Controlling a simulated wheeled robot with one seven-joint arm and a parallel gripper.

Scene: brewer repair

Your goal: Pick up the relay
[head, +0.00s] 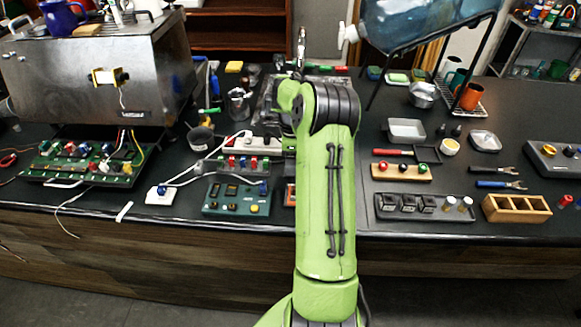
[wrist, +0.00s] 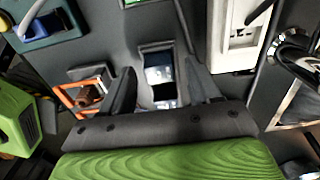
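My gripper (wrist: 158,70) is open in the wrist view, its two dark fingers apart. Between them, in the picture, is a small dark-framed block (wrist: 159,72) with a shiny pale and bluish face; it may be the relay, but I cannot tell for sure. I see no clear contact between the fingers and it. In the head view my green arm hides the gripper and that spot.
An orange-framed part (wrist: 85,95) lies left of the fingers, and a white power strip (wrist: 236,40) lies to the right. A teal panel (head: 236,198) and a wooden compartment box (head: 516,208) stand near the counter's front edge. A metal brewer (head: 95,75) stands back left.

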